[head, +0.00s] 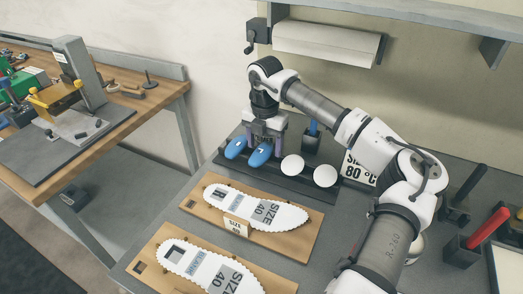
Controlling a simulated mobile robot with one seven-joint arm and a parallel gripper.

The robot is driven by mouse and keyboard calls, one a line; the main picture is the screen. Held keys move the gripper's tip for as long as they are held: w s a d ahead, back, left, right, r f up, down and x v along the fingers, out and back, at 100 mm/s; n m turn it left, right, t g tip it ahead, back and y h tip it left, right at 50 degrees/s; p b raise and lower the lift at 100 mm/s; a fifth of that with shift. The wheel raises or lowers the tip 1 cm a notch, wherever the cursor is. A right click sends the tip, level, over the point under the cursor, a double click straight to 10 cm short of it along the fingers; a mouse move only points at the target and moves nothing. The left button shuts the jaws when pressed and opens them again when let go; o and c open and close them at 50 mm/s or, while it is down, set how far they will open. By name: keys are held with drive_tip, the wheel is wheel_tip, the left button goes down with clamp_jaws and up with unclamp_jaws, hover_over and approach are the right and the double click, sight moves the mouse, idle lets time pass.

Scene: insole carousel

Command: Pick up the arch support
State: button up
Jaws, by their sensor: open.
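Two blue oval pads, which look like the arch supports, sit on a long black rack at the back of the grey bench. The left pad (236,147) tilts up on the rack. The right pad (260,154) is marked with a letter, apparently L. My gripper (265,138) points down just behind and above the right pad, with its jaws open. Its fingertips are partly hidden, so I cannot tell whether they touch the pad. Two white round pads (292,166) stand on the same rack to the right.
Two wooden boards (311,241) in front carry white insoles marked SIZE 40, with a small card (236,227) on the rear one. A red-handled tool (486,228) is at right. A paper roll (327,42) hangs above.

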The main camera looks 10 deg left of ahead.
sight(265, 149)
drive_tip(key=c, duration=1.1)
wheel_tip(265, 149, up, 10)
drive_tip(key=shift+f+b, duration=0.1)
drive_tip(key=shift+b, duration=1.1)
